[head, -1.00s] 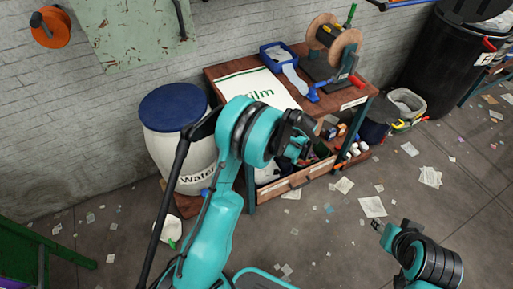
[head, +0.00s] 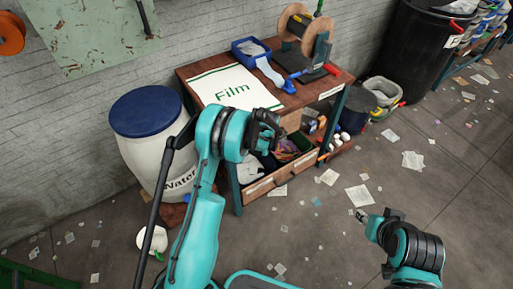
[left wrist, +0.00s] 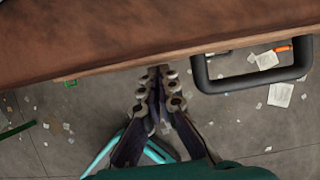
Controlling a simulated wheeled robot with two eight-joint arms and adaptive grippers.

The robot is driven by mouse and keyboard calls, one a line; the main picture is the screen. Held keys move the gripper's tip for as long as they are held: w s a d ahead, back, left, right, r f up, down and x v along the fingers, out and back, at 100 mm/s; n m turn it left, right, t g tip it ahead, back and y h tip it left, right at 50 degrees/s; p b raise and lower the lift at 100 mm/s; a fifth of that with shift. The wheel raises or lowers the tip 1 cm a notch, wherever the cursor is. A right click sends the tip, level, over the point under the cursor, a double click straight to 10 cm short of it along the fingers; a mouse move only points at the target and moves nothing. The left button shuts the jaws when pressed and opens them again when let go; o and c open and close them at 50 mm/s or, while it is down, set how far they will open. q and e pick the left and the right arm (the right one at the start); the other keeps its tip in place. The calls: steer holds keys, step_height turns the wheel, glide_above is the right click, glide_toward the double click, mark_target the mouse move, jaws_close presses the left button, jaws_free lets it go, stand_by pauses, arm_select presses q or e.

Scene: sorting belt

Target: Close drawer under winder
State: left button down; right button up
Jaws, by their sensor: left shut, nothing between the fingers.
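The winder (head: 297,24), with its wooden spool, stands at the back of a brown bench (head: 290,98). The drawer (head: 299,176) under the bench stands pulled out, with cloth and small items inside. My left gripper (head: 270,137) is above the drawer area and hides part of it. In the left wrist view its fingers (left wrist: 157,82) are shut and empty, with tips close to the edge of a brown wooden panel (left wrist: 120,40). A dark handle (left wrist: 250,82) on that panel is right of the fingers; contact is unclear. My right gripper (head: 363,216) is low, away from the bench; its fingers are too small to read.
A white barrel with a blue lid (head: 150,115) stands close left of the bench. A grey bin (head: 384,94) and a large black bin (head: 420,50) stand to the right. A film sheet (head: 235,88) and blue tray (head: 250,50) lie on the bench. Scraps litter the open floor.

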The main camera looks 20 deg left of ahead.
arm_select(q)
steer(key=shift+a, duration=0.1)
steer(key=shift+w+a, duration=0.9)
steer(key=shift+a, duration=0.2)
arm_select(e)
steer(key=shift+d+f, duration=0.1)
steer(key=shift+f, duration=0.05)
arm_select(q)
steer(key=shift+r, duration=0.1)
